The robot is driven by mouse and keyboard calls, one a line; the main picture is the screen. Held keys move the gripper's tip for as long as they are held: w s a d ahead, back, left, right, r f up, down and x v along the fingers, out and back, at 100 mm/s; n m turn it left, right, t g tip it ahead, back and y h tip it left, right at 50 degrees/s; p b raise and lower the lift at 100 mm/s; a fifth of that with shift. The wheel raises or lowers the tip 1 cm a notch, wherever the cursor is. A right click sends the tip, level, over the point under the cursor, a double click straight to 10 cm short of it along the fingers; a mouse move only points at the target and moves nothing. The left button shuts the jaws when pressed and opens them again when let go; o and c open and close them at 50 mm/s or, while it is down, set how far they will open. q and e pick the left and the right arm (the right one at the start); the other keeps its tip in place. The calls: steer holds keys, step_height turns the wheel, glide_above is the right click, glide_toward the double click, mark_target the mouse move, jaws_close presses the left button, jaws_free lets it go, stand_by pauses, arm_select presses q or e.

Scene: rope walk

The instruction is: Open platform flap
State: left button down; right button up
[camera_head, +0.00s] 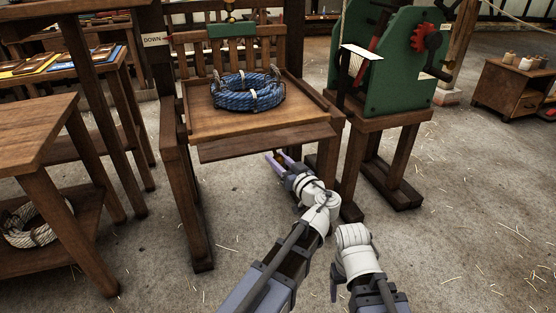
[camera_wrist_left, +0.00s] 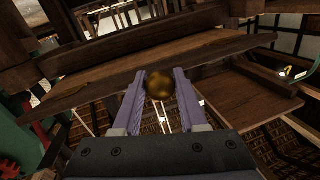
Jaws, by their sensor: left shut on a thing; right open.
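The wooden platform (camera_head: 235,120) has a flap (camera_head: 265,141) along its front edge, seen as a board tilted down from the front. My left gripper (camera_head: 277,158) is just under the flap's lower edge, right of its middle. In the left wrist view, its purple fingers (camera_wrist_left: 159,88) are closed around a round brass knob (camera_wrist_left: 159,84), with the wooden boards behind it. The knob is hidden in the head view. My right gripper (camera_head: 336,280) is low beside the right arm, apart from the platform; its fingers are mostly hidden.
A coil of blue rope (camera_head: 246,91) lies on the platform. A sign reading DOWN (camera_head: 154,39) is at its left post. A green machine (camera_head: 395,75) with a red gear stands close right. A wooden table (camera_head: 38,125) stands left. The floor in front is clear.

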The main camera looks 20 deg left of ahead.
mark_target(278, 146)
arm_select(q)
steer(key=shift+r+p, duration=0.3)
steer(key=shift+p, duration=0.15)
step_height(278, 146, up, 3)
steer(key=g+h+p, duration=0.1)
steer(key=h+p, duration=0.1)
steer(key=p, duration=0.5)
steer(key=shift+r+g+p, duration=0.1)
steer(key=shift+g+p, duration=0.2)
steer(key=shift+p, duration=0.1)
steer(key=shift+r+m+p, duration=0.3)
steer(key=shift+r+p, duration=0.1)
steer(key=shift+p, duration=0.15)
steer(key=shift+c, duration=2.3)
jaws_free()
steer(key=shift+s, duration=0.1)
